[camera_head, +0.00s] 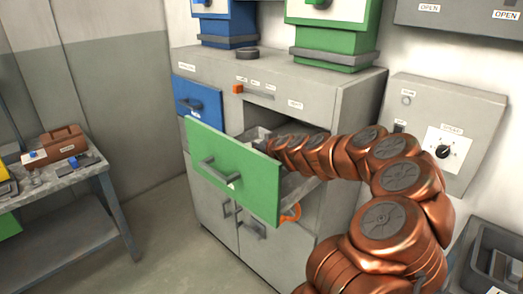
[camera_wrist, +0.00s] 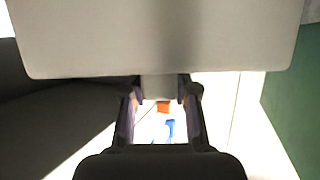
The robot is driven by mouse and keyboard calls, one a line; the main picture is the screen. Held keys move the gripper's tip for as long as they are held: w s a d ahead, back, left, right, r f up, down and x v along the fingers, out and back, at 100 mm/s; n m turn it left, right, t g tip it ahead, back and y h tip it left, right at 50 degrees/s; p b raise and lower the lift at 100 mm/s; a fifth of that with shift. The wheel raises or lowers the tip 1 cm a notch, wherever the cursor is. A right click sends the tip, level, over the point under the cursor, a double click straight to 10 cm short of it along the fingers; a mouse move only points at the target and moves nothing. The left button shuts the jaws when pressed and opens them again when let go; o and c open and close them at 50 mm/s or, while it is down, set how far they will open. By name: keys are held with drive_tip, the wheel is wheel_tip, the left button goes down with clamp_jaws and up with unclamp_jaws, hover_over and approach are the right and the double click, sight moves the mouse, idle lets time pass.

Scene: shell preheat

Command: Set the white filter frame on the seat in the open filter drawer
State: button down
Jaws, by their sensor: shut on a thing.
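The open filter drawer has a green front (camera_head: 232,172) with a handle, and it is pulled out from the grey cabinet. My copper-coloured arm reaches over its side into the drawer. In the wrist view, the white filter frame (camera_wrist: 160,40) is a broad pale panel across the top. My gripper (camera_wrist: 159,90) is shut on a narrow tab at the frame's near edge. The drawer front hides most of the frame and my gripper in the head view. The seat is not clearly visible, and I cannot tell whether the frame touches it.
A closed blue drawer (camera_head: 197,101) is left of the open one. Blue and green machines (camera_head: 333,35) stand on the grey cabinet (camera_head: 345,82). A control box with a dial (camera_head: 442,135) is on the right wall. A workbench (camera_head: 60,183) stands at left, with clear floor between.

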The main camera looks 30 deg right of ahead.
drive_tip(key=shift+f, duration=1.1)
drive_tip(key=shift+f+b, duration=0.6)
drive_tip(key=shift+b, duration=0.2)
drive_tip(key=c, duration=0.9)
unclamp_jaws()
drive_tip(key=shift+r, duration=0.1)
